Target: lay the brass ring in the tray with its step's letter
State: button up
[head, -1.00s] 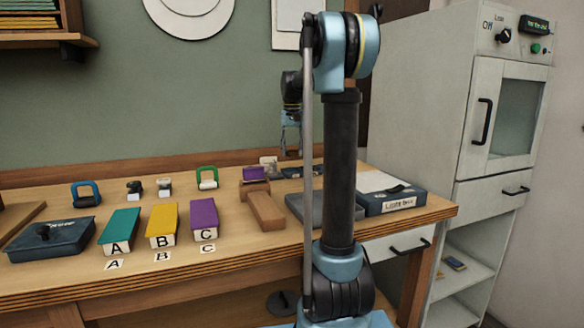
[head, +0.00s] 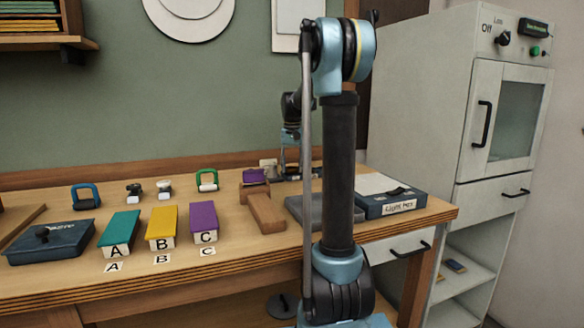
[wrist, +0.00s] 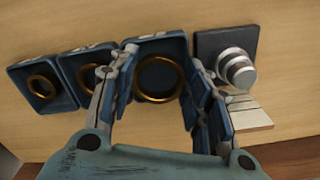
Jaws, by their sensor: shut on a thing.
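In the wrist view my gripper (wrist: 163,62) is shut on a brass ring (wrist: 158,97), its fingers on either side. The ring is at a dark blue tray (wrist: 150,46); I cannot tell whether it touches the tray floor. Two more blue trays, a middle one (wrist: 70,60) and a left one (wrist: 18,72), each have a smaller brass ring, the middle ring (wrist: 93,76) and the left ring (wrist: 42,86). Light marks on the tray rims are too small to read. In the head view my gripper (head: 290,165) is low at the bench's back, partly hidden by my arm.
A dark block with a stepped silver piece (wrist: 237,68) stands right of the trays, close to my finger. On the bench are teal (head: 120,226), yellow (head: 161,220) and purple (head: 204,215) blocks lettered A, B and C. A wooden piece (head: 266,211) lies nearby.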

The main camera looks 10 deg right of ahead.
jog(key=shift+f, duration=0.4)
jog(key=o, duration=1.1)
jog(key=shift+r, duration=0.1)
notch_tip(320, 180, up, 13)
